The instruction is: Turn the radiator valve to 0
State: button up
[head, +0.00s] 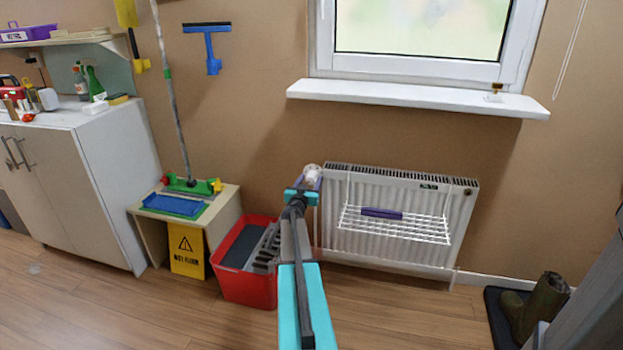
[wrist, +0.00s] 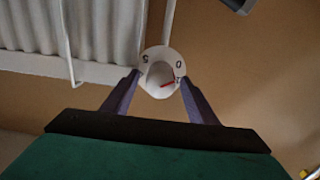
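The radiator valve (head: 312,172) is a white knob at the upper left corner of the white radiator (head: 460,215). In the wrist view, the round dial face (wrist: 157,68) shows a 5 at upper left and a 0 at upper right. A red mark (wrist: 167,85) lies at its lower right, below the 0. My gripper (head: 308,184) is at the valve. In the wrist view, its purple fingers (wrist: 160,76) stand apart, one on each side of the dial, tips at its edges. I cannot tell whether they press on it.
A white wire rack (head: 425,227) with a purple object (head: 381,213) hangs on the radiator. A red bin (head: 228,285) stands on the floor at left, near my arm. The windowsill (head: 420,96) juts out above. Boots (head: 540,305) stand on a dark mat at right.

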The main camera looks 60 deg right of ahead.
jog(key=shift+a, duration=0.1)
jog(key=p+v, duration=0.2)
jog(key=v, duration=1.1)
jog(key=shift+a+r, duration=0.15)
jog(key=shift+a, duration=0.15)
dwell(0.3)
jog(key=shift+s, duration=0.1)
dwell(0.3)
